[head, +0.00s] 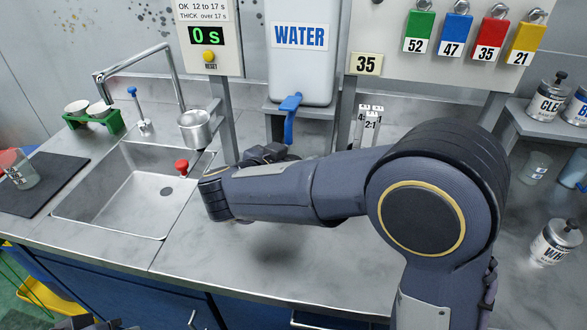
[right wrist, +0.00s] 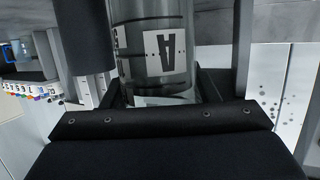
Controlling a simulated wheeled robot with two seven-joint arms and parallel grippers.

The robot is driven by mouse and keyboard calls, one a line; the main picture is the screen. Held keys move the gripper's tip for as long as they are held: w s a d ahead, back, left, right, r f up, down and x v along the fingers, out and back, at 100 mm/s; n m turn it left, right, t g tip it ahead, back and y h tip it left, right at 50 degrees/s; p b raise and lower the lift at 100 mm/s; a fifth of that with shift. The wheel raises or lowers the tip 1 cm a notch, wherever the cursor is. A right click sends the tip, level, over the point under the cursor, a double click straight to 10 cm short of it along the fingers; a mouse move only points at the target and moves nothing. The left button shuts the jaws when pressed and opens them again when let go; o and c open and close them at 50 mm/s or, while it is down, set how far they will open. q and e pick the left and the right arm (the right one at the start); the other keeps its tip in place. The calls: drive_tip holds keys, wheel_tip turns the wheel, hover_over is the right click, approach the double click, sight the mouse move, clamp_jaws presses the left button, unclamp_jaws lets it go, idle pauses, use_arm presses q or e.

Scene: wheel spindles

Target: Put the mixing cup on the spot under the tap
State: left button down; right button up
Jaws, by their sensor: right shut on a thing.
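My right gripper (head: 268,154) is mostly behind my own forearm in the head view, over the counter near the water tank. The tap (head: 290,106) is blue and sits at the bottom of the white WATER tank (head: 300,65). The spot under it is hidden by my arm.
The sink (head: 135,190) with a red plug (head: 182,167) lies to the left. A metal cup (head: 196,128) is at its back right edge. Another clear cup (head: 22,174) is on a dark mat (head: 50,185). A tin (head: 556,243) stands at right. The front counter is clear.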

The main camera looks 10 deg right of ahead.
wheel_tip(320, 180, down, 3)
drive_tip(key=shift+a+f, duration=0.1)
drive_tip(key=shift+f, duration=0.1)
drive_tip(key=o, duration=1.1)
drive_tip(key=shift+f, duration=0.15)
drive_tip(key=shift+c, duration=0.2)
drive_tip(key=shift+r, duration=0.2)
drive_tip(key=v, duration=1.2)
drive_tip(key=shift+p, duration=0.3)
